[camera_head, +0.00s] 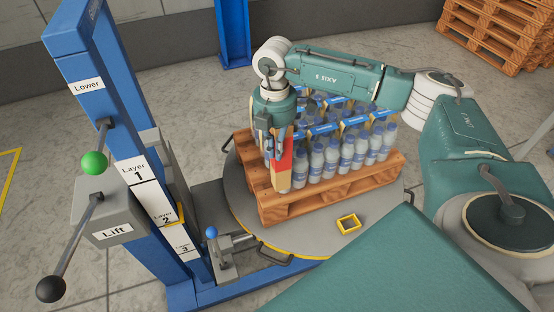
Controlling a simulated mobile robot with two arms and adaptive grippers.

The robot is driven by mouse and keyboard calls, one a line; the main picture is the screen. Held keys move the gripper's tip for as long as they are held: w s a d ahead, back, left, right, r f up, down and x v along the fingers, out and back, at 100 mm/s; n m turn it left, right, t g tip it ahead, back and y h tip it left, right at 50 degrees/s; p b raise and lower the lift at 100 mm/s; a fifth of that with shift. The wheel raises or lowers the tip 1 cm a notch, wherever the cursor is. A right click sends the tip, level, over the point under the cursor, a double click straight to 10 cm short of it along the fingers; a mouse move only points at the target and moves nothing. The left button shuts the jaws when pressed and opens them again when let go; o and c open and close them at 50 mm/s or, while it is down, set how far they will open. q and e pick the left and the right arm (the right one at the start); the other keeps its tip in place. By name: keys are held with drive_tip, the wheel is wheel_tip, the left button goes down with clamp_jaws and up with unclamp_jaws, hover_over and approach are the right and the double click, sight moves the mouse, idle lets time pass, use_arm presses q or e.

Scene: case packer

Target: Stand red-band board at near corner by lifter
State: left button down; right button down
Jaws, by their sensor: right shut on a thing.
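The red-band board (284,178) is a narrow brown upright piece with a red band near its upper part. It stands at the near-left corner of the wooden pallet (330,196), in front of the bottles (345,150), on the side by the lifter. My right gripper (272,135) is above and against the board's upper end and shut on it. Whether the board's foot touches the pallet is hard to tell. The blue lifter (120,130) stands at the left, with Lower and Lift levers and Layer 1, 2, 3 labels. My left gripper is out of view.
The pallet rests on a round grey turntable (305,237) with a small yellow frame (348,223) on it. A blue-knobbed lever (212,232) stands at the lifter's foot. Stacked pallets (497,32) and a blue post (234,33) are at the back. Floor behind the load is clear.

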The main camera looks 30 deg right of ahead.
wheel_tip(320, 180, down, 6)
drive_tip(key=shift+f+p, duration=0.1)
drive_tip(key=shift+p, duration=0.3)
drive_tip(key=c, duration=2.4)
unclamp_jaws()
drive_tip(key=shift+f, duration=0.1)
drive_tip(key=o, duration=0.5)
wheel_tip(320, 180, up, 12)
drive_tip(key=b, duration=0.2)
hover_over(276, 165)
drive_tip(key=shift+w+d+r, duration=0.1)
drive_tip(key=shift+w+r, duration=0.1)
drive_tip(key=shift+w, duration=0.05)
